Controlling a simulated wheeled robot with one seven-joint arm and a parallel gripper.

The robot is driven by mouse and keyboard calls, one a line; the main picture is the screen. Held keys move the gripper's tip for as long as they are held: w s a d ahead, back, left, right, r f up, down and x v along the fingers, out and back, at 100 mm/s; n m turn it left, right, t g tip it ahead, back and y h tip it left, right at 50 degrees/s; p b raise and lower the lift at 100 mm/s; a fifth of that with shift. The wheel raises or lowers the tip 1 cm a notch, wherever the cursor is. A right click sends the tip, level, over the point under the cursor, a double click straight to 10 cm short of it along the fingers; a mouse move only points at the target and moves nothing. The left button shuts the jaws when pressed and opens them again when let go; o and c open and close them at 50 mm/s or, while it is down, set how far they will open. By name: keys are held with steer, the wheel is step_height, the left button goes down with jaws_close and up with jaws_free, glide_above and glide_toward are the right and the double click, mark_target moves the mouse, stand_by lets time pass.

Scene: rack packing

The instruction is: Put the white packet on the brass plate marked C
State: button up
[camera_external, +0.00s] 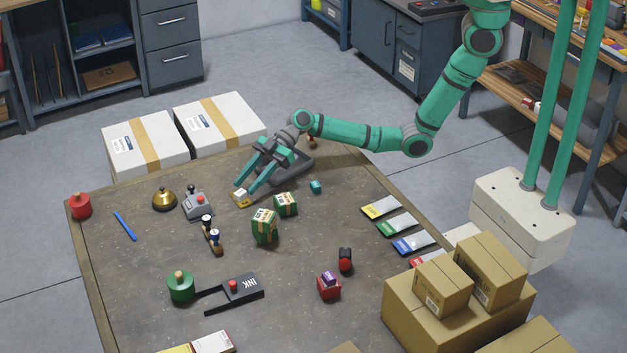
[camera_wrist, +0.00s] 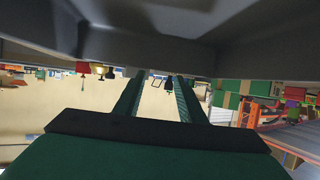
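My gripper (camera_external: 246,186) reaches down and left over the table, its two green fingers apart. In the wrist view my gripper (camera_wrist: 157,80) shows both fingers spread, with no packet clearly seen between them. A small yellow box with a pale label (camera_external: 241,198) lies right at the fingertips; I cannot tell whether they touch it. I cannot single out the white packet. A flat white piece (camera_external: 213,342) lies at the table's near edge, partly cut off. No brass plate or letter C can be made out.
Two green boxes (camera_external: 265,226) (camera_external: 286,204) stand right of the fingertips. A brass bell (camera_external: 164,199), grey device (camera_external: 198,203) and stamps (camera_external: 212,236) stand left. Colour-ended flat packets (camera_external: 397,223) line the right edge. Cartons (camera_external: 443,284) fill the near right corner.

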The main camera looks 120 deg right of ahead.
steer(key=v, duration=0.9)
steer(key=shift+s+d+r, duration=0.15)
steer(key=shift+s, duration=0.2)
